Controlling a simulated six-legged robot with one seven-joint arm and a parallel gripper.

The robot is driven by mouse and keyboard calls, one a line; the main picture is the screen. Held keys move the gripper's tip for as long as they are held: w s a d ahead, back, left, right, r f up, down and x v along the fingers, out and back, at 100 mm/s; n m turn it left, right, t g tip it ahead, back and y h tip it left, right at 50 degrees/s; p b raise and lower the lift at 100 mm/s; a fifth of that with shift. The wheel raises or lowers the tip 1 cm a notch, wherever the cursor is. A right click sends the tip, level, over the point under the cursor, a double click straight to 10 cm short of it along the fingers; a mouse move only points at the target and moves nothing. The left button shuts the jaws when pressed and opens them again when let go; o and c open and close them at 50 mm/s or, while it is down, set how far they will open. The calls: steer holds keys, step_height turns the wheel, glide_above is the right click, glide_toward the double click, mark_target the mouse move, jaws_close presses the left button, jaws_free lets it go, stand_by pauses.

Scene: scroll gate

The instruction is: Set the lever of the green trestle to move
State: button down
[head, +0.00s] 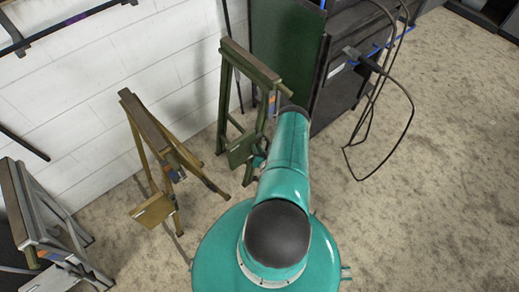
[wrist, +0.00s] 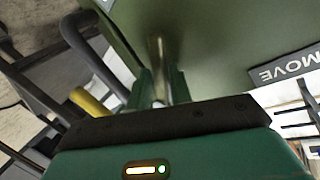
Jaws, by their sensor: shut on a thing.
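The green trestle (head: 250,62) stands by the white wall in the head view, left of the dark cabinet. My arm hides part of its right side. In the wrist view its green panel (wrist: 215,45) fills the top, with a dark MOVE label (wrist: 287,66) at the right, seen upside down. A brass-coloured lever (wrist: 157,50) comes down from the panel. My gripper (wrist: 162,90) is shut on the lever, one green finger on each side. The lever's far end is not clear. In the head view my gripper is mostly hidden behind my arm.
A yellow-brown trestle (head: 146,122) stands just left of the green one, and a grey trestle (head: 22,205) is at the far left. A dark cabinet (head: 345,88) with hanging black cables (head: 408,115) stands on the right. The carpet (head: 440,200) at right is clear.

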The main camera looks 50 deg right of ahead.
mark_target(256, 144)
steer(key=shift+w+a+r+m+y, duration=0.1)
steer(key=shift+a+r+m+y, duration=0.1)
steer(key=shift+r+m+y, duration=0.95)
steer(key=shift+w+a+r+m+y, duration=0.15)
steer(key=shift+r+m+y, duration=0.5)
steer(key=shift+m, duration=0.95)
steer(key=shift+s+a+r+m+y, duration=0.1)
steer(key=shift+a+r+m+y, duration=0.1)
steer(key=shift+r+m+y, duration=0.95)
steer(key=shift+f+h, duration=0.25)
steer(key=shift+f, duration=0.05)
steer(key=shift+w, duration=0.1)
steer(key=c, duration=1.6)
jaws_free()
steer(key=shift+c, duration=0.2)
steer(key=shift+o, duration=0.3)
steer(key=shift+d, duration=0.1)
